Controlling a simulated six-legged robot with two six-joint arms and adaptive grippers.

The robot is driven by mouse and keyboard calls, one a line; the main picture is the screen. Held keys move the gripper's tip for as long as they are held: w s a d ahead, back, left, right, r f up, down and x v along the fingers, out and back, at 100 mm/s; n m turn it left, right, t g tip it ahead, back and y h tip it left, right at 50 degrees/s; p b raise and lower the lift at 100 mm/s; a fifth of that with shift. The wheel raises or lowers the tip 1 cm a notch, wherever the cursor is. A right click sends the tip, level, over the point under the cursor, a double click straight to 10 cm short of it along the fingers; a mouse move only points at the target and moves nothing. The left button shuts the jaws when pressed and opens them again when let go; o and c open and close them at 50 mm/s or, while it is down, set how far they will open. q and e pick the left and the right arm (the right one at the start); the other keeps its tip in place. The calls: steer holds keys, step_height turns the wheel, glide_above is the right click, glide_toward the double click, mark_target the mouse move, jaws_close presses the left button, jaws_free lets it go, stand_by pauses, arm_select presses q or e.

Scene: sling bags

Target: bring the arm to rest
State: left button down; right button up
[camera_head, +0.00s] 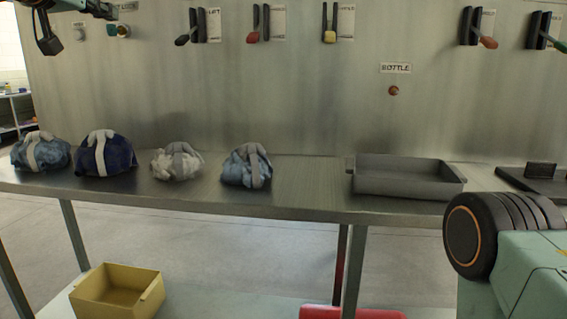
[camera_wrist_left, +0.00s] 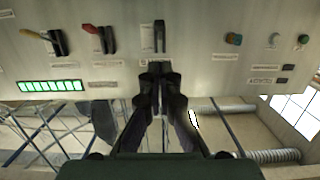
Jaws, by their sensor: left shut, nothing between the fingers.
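My left gripper (camera_head: 47,44) shows small and dark at the top left corner of the head view, in front of the steel panel and well above the bench. In the left wrist view its two dark fingers (camera_wrist_left: 160,88) are together in the middle, with nothing between them. Behind them is a panel with levers and knobs. Part of my own body, teal with a black round joint, fills the lower right of the head view. My right gripper is not seen.
Several sling bags (camera_head: 106,155) sit in a row on the steel bench (camera_head: 310,188). A grey tray (camera_head: 405,187) stands to their right. A yellow bin (camera_head: 118,290) is below. Levers (camera_head: 330,25) stick out of the panel (camera_head: 220,95). The bench between bags and tray is clear.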

arm_select(q)
step_height(320, 180, down, 25)
steer(key=w+d+n+g+y, duration=0.1)
steer(key=d+n+g+y, duration=0.1)
steer(key=n+y, duration=0.25)
steer(key=s+d+f+g+h, duration=0.1)
steer(key=s+d+f+g, duration=0.15)
steer(key=f, duration=0.75)
steer(key=s+d+f+g, duration=0.1)
steer(key=s+f, duration=0.3)
steer(key=f, duration=0.6)
steer(key=s+d+f+m+g+h+p, duration=0.1)
steer(key=s+d+f+g, duration=0.1)
steer(key=s+f, duration=0.75)
steer(key=s+d+f+g, duration=0.2)
steer(key=s+f+g, duration=0.1)
steer(key=s+f, duration=0.65)
steer(key=s+f+g, duration=0.2)
steer(key=s+f, duration=0.2)
steer(key=s, duration=0.8)
steer(key=s+d+f+m+g, duration=0.1)
steer(key=s+f+g, duration=0.2)
steer(key=s, duration=0.8)
step_height(320, 180, down, 3)
steer(key=shift+s+d+r+g+p, duration=0.2)
steer(key=shift+s+d+g+p, duration=0.1)
steer(key=shift+s+g+p, duration=0.1)
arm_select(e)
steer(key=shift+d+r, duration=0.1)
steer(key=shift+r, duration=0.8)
